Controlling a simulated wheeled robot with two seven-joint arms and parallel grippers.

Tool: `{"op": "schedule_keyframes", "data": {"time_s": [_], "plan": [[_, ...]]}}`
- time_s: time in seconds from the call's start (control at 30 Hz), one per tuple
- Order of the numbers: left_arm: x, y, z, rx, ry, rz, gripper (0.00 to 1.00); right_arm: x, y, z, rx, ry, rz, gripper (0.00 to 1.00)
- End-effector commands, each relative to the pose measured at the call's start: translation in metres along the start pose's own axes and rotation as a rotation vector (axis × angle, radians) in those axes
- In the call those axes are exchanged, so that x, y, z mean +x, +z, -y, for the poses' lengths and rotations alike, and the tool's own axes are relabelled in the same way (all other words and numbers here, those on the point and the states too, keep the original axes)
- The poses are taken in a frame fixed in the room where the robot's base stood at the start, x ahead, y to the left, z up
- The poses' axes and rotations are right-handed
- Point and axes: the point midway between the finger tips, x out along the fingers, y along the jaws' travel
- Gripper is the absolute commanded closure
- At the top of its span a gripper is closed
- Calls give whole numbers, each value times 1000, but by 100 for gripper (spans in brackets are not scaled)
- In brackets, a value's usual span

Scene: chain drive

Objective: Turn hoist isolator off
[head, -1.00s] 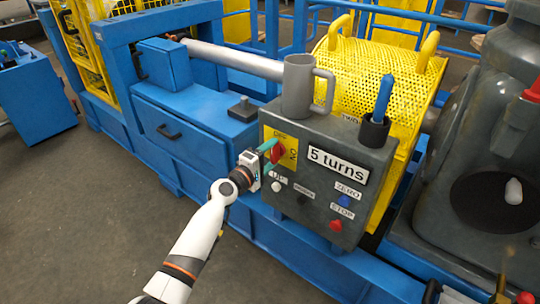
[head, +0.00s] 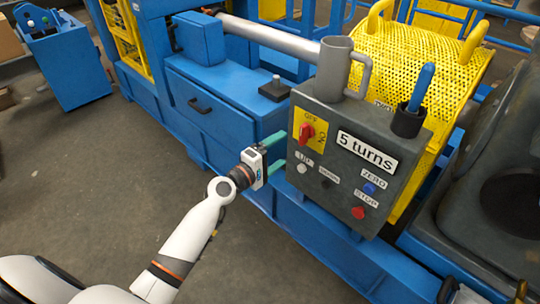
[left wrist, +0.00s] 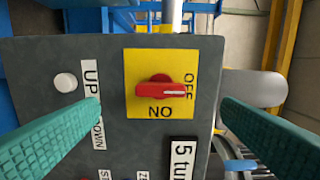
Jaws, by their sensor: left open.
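The hoist isolator is a red rotary knob (head: 307,132) on a yellow plate (head: 318,142) at the upper left of a dark grey control box (head: 335,205). The plate reads OFF at its top edge and ON at its right edge. In the left wrist view, turned sideways, the knob (left wrist: 155,89) has a white line pointing at OFF. My left gripper (head: 284,151) is open and empty, with its green fingers to the left of the plate, apart from the knob. In the wrist view its fingers (left wrist: 160,104) stand wide either side of the plate.
The box also carries a white UP button (head: 302,168), a blue ZERO button (head: 369,188) and a red STOP button (head: 358,212). A grey mug (head: 332,70) and a black cup (head: 408,120) with a blue handle stand on top. A yellow mesh guard (head: 400,65) is behind.

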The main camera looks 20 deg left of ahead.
Motion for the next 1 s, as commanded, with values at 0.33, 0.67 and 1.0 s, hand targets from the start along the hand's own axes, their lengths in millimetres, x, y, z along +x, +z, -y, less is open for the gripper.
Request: {"op": "schedule_keyframes", "data": {"time_s": [0.33,0.67,1.0], "plan": [[-29,0,0,-1,0,0,13,-2,4,1,0,-2,4,64],[-29,0,0,-1,-1,0,13,-2,4,2,0,-2,3,64],[-45,-21,-78,179,192,-39,13,-2,4,1,0,-2,4,64]]}}
